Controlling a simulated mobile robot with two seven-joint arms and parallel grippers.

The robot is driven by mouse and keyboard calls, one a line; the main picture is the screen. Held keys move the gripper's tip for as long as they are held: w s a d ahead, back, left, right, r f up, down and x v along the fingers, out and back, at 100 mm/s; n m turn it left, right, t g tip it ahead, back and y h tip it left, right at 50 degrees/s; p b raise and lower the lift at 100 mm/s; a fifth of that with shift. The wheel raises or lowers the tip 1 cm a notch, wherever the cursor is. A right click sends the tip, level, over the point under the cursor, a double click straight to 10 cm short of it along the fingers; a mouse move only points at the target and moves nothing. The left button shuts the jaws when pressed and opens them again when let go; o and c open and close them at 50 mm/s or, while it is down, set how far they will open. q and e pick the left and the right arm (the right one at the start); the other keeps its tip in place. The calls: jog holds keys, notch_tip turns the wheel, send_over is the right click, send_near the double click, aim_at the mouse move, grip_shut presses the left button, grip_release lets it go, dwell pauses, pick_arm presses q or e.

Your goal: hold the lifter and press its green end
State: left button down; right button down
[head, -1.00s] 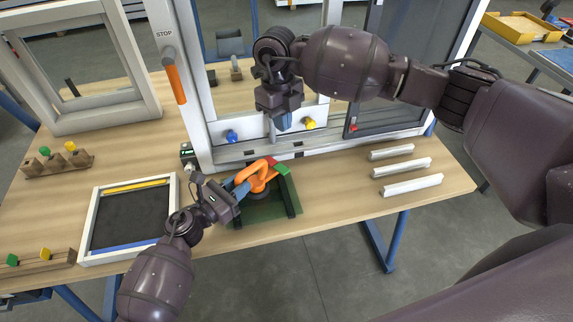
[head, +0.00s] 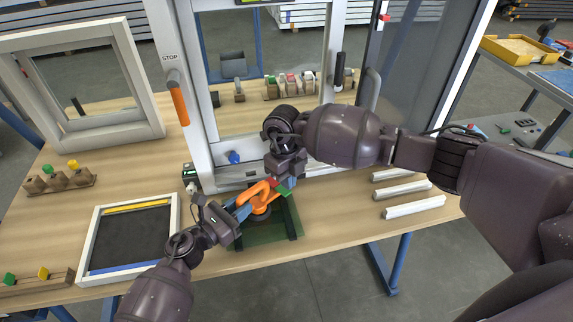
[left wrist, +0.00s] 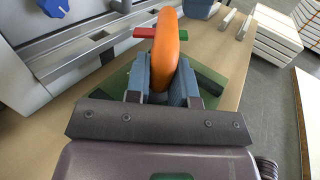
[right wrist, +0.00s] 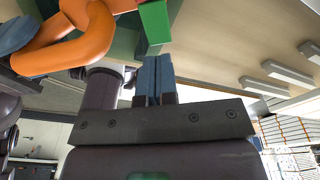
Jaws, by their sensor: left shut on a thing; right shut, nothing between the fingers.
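The lifter (head: 262,190) is an orange looped tool with a red-and-green crosspiece at its right end. It shows in the left wrist view (left wrist: 166,45) and the right wrist view (right wrist: 92,30). My left gripper (head: 240,208) is shut on its orange handle, over the dark green tray (head: 270,236). The lifter's green end (right wrist: 155,22) is in the right wrist view, just above and beside the fingertips. My right gripper (right wrist: 153,62) is shut and empty, close to the green end. Contact between them cannot be told.
The window frame with an orange handle (head: 178,103) and blue knob (head: 234,157) stands behind. A framed black panel (head: 130,236) lies left. White bars (head: 415,207) lie right. Wooden blocks with coloured knobs (head: 58,180) sit far left.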

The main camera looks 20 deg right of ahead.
pick_arm(q)
jog(key=shift+a+f, duration=0.1)
jog(key=shift+f, duration=0.15)
pick_arm(e)
jog(key=shift+s+f, duration=0.15)
jog(key=shift+f, duration=1.2)
jog(key=shift+d, duration=0.1)
jog(key=shift+s+d+f+t+y, duration=0.15)
jog(key=shift+f+t+y, duration=0.1)
jog(key=shift+t, duration=0.3)
jog(key=shift+s+f+t+y, duration=0.15)
jog(key=shift+f+t+y, duration=0.1)
jog(key=shift+t, duration=0.3)
jog(key=shift+r, duration=0.2)
pick_arm(q)
jog(key=shift+r, duration=0.1)
pick_arm(e)
jog(key=shift+r, duration=0.7)
jog(key=shift+r, duration=0.3)
notch_tip(320, 180, up, 13)
jog(key=s+d, duration=0.1)
jog(key=s, duration=0.1)
jog(key=shift+d+r, duration=0.15)
